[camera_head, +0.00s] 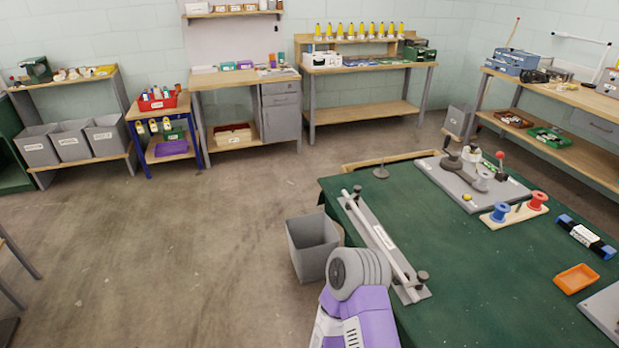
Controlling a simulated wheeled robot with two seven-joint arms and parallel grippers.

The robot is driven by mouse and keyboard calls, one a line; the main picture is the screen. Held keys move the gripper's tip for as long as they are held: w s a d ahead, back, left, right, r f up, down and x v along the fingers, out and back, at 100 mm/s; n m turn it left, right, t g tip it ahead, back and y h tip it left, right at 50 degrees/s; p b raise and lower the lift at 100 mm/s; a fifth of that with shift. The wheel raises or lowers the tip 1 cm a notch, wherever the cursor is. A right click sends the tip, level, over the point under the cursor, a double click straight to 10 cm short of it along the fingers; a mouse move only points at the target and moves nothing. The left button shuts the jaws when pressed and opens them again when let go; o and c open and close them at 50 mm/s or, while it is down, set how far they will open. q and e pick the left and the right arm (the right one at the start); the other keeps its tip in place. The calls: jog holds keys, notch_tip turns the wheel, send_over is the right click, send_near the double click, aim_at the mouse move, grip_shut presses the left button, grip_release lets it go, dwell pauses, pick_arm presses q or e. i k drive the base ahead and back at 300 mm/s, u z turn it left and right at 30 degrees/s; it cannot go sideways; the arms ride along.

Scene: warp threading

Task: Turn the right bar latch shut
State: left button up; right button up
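A grey plate (366,225) lies along the left edge of the green table, with a long pale bar (383,239) and a small white label on it. A dark knob-like latch (422,276) stands at the bar's near, right-hand end. Another small latch (357,190) stands at the far end. Both are too small for me to tell if they are turned shut. Neither of my grippers is in view. A purple and white arm link of mine with a grey joint rises at the bottom, close to the plate's near end.
The green table (470,295) also holds a grey board with a lever device (470,178), blue and red spools (518,209), a blue-black block (586,236) and an orange tray (576,279). A grey bin (312,245) stands left of the table. The table's middle is clear.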

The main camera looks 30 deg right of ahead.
aim_at(357, 188)
jog(key=z, duration=0.35)
jog(key=i, duration=1)
jog(key=z, duration=0.7)
